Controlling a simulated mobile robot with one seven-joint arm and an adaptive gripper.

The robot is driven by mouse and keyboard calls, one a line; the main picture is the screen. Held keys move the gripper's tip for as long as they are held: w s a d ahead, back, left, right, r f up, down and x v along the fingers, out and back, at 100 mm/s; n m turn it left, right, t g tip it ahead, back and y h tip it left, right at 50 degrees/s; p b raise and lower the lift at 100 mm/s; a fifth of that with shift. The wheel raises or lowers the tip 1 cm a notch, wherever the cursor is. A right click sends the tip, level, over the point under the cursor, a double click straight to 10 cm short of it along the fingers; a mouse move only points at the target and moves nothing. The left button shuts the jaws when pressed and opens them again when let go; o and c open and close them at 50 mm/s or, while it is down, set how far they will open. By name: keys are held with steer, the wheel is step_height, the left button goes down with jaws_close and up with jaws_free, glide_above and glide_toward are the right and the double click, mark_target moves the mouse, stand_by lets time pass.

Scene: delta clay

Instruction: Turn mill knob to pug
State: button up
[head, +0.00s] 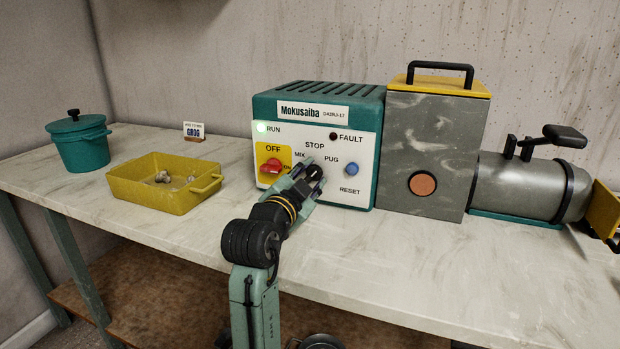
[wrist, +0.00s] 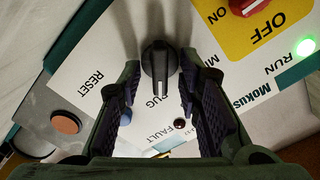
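The black mill knob (head: 315,172) is on the white front panel of the teal control box (head: 375,140), below the MIX, STOP and PUG labels. In the wrist view the knob (wrist: 158,62) stands between my fingertips, and its white pointer line points down the picture towards the partly covered PUG label (wrist: 160,103). My gripper (head: 307,178) is at the panel; in the wrist view its fingers (wrist: 160,72) are apart on either side of the knob, with narrow gaps showing. The STOP label is hidden in the wrist view.
A red switch (head: 272,166) on a yellow OFF plate is left of the knob; a blue RESET button (head: 351,169) is right. The green RUN lamp (head: 261,127) is lit; the FAULT lamp (head: 333,136) is dark. A yellow tray (head: 150,193) stands left, the grey mill (head: 435,140) right.

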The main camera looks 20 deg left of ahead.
steer(key=s, duration=1.2)
steer(key=shift+a, duration=0.2)
